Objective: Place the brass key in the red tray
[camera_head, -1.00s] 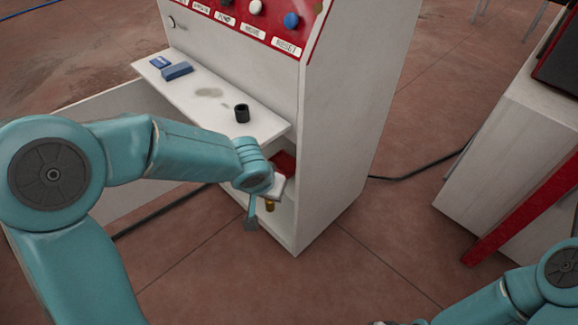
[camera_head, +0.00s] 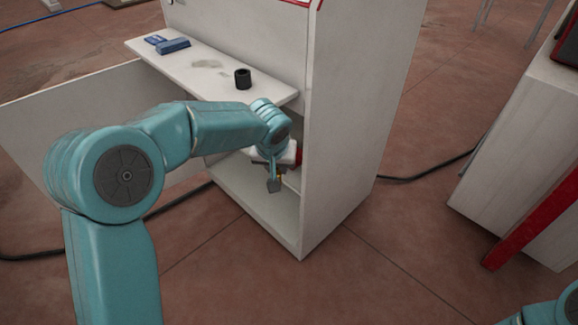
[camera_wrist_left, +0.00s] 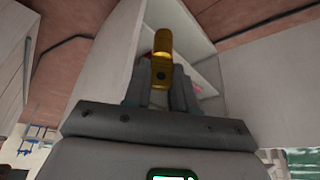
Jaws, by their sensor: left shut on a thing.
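The brass key (camera_wrist_left: 162,45) stands out from between the fingers of my left gripper (camera_wrist_left: 161,85) in the left wrist view, and the gripper is shut on it. In the head view my left gripper (camera_head: 277,180) is inside the open front of the white cabinet, below its upper shelf. Only a small bit of the key shows there. A red patch (camera_head: 299,156), likely the red tray, shows just behind the gripper and is mostly hidden by it and the cabinet side. My right gripper is out of view.
The cabinet's side panel (camera_head: 350,130) stands close to the right of my left gripper. The upper shelf (camera_head: 215,75) above it holds a black cup (camera_head: 243,79) and blue blocks (camera_head: 174,46). The open door (camera_head: 70,105) is at left. The cabinet floor (camera_head: 255,210) looks bare.

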